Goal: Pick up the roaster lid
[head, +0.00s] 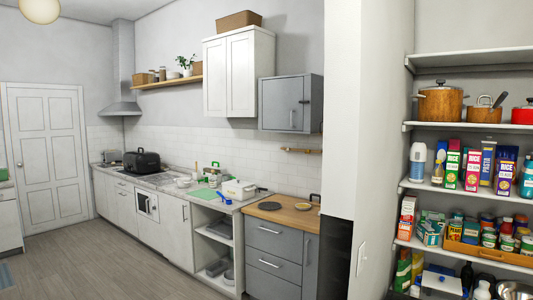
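A dark roaster (142,168) with a domed top stands on the far part of the kitchen counter, near the stove. The roaster lid (142,157) appears to be its black upper part, resting on the base. At this size the seam between lid and base is hard to make out. My gripper is not in view, so I cannot see its state.
A toaster (112,156) stands left of the roaster. Dishes, a green cutting board (205,194) and a white pot (237,189) are on the nearer counter. A wall (350,120) and stocked pantry shelves (470,128) are at right. The floor (90,260) at left is clear.

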